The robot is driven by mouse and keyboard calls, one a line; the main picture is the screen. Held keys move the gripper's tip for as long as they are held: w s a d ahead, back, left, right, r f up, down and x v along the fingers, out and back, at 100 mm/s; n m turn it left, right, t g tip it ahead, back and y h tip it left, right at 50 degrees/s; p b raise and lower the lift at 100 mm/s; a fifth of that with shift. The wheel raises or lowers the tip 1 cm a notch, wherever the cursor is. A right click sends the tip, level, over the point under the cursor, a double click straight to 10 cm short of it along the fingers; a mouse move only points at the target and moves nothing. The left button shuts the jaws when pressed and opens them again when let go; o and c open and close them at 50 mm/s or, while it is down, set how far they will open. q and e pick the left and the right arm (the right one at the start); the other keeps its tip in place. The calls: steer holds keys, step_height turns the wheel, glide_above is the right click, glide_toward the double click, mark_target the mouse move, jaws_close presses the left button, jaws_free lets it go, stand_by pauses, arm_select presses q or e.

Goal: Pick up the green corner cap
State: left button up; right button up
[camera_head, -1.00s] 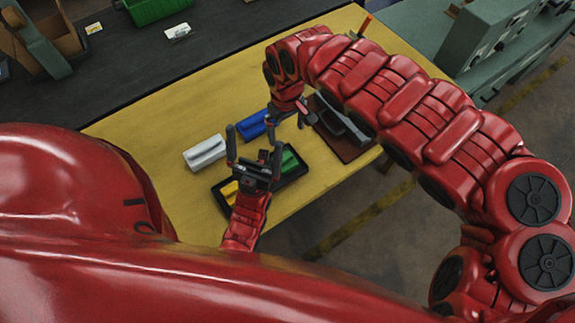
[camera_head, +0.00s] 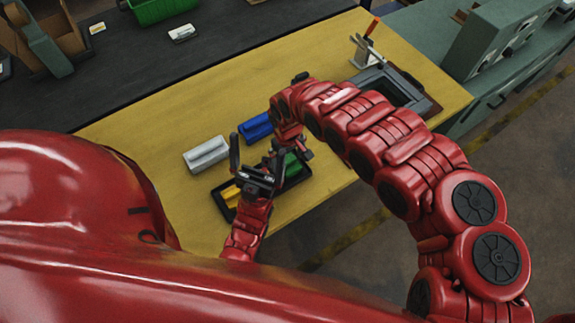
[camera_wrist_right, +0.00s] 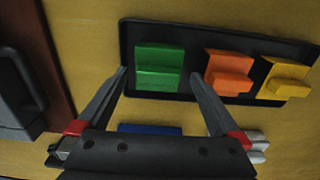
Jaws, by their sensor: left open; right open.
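The green corner cap (camera_wrist_right: 158,70) sits at one end of a black tray (camera_wrist_right: 190,28), beside an orange cap (camera_wrist_right: 230,72) and a yellow cap (camera_wrist_right: 285,78). In the head view, the green cap (camera_head: 294,168) is partly covered by my right gripper (camera_head: 288,157). My right gripper (camera_wrist_right: 158,75) is open and empty, above the tray's edge, with the green cap showing between its fingertips. My left gripper (camera_head: 255,152) is open and empty, above the tray's middle; it hides the orange cap in the head view.
A blue block (camera_head: 256,128) and a white block (camera_head: 205,154) lie on the yellow table (camera_head: 150,130) behind the tray. A grey frame (camera_head: 405,92) lies on a brown mat at the right. A green bin (camera_head: 160,8) stands on the dark bench beyond.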

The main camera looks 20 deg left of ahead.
steer(key=shift+f, duration=0.8)
steer(key=c, duration=1.2)
steer(key=shift+r, duration=0.1)
steer(key=shift+c, duration=0.2)
